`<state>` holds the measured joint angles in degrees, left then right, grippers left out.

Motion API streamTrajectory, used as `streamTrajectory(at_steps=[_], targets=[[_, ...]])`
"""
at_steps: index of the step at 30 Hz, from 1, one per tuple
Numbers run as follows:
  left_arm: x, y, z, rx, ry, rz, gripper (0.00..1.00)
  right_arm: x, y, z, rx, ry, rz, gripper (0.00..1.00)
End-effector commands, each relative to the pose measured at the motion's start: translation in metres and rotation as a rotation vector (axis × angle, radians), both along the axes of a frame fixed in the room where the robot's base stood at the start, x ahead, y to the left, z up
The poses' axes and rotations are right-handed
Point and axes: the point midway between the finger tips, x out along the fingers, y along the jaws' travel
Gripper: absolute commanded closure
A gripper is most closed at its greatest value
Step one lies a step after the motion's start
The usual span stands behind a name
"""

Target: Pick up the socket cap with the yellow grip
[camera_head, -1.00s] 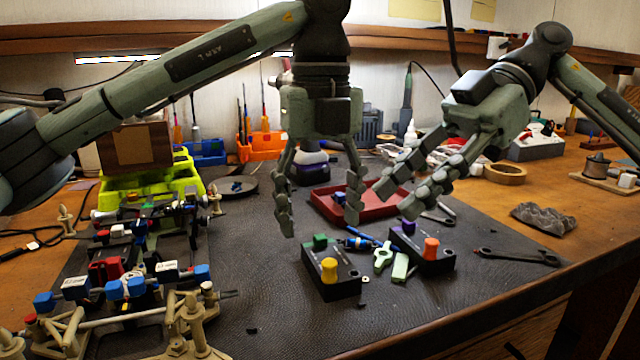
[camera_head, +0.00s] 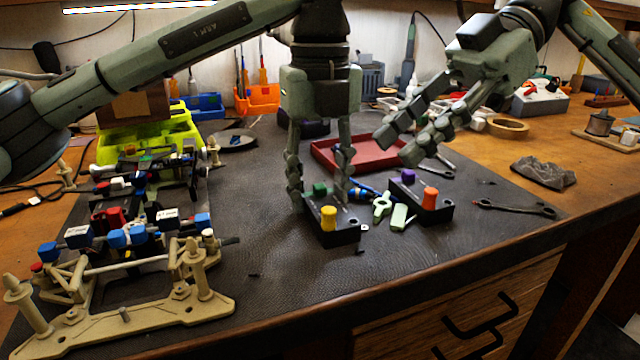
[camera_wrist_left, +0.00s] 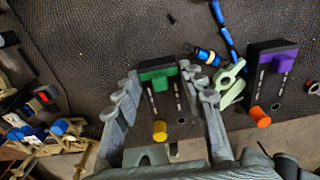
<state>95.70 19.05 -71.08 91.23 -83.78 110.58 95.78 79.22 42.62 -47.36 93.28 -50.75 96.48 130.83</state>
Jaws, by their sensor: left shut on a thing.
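The yellow grip (camera_head: 328,217) is a short upright cylinder at the near end of a black block (camera_head: 345,238) on the dark mat. A green grip (camera_head: 319,188) stands at the block's far end. My left gripper (camera_head: 319,203) points down, one finger on each side of the block's green end, shut on the block. Whether the fingers also touch the green grip is unclear. In the left wrist view, the yellow grip (camera_wrist_left: 160,131) lies nearer the palm, between the fingers, with nothing gripping it. My right gripper (camera_head: 400,145) is open and empty, above the mat.
A second black block (camera_head: 408,205) with an orange grip (camera_head: 430,198) and a purple grip (camera_head: 407,175) stands to the right. Pale green parts (camera_head: 399,218) lie between the blocks. A red tray (camera_head: 385,158) is behind. The car chassis (camera_head: 140,310) stands left.

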Motion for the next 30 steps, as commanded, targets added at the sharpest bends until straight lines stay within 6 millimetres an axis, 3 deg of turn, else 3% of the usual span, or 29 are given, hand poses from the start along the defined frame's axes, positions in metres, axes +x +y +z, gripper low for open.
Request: streamTrajectory(at_steps=[3, 11, 16, 20, 24, 30], targets=[[0.000, 0.000, 0.000, 0.000, 0.000, 0.000, 0.95, 0.000, 0.000, 0.000, 0.000, 0.000, 0.000, 0.66], [0.000, 0.000, 0.000, -0.001, 0.000, 0.000, 0.95, -0.001, 0.000, 0.001, -0.001, -0.008, 0.006, 0.62], [0.000, 0.000, 0.000, -0.001, 0.000, 0.000, 0.95, -0.010, 0.010, 0.008, -0.012, -0.188, 0.133, 0.62], [0.000, 0.000, 0.000, -0.001, 0.000, 0.000, 0.95, -0.026, 0.023, 0.018, -0.044, -0.504, 0.384, 0.62], [0.000, 0.000, 0.000, -0.001, 0.000, 0.000, 0.95, -0.044, 0.035, 0.028, -0.106, -0.881, 0.749, 0.62], [0.000, 0.000, 0.000, -0.001, 0.000, 0.000, 0.95, -0.060, 0.045, 0.040, -0.215, -1.268, 1.256, 0.62]])
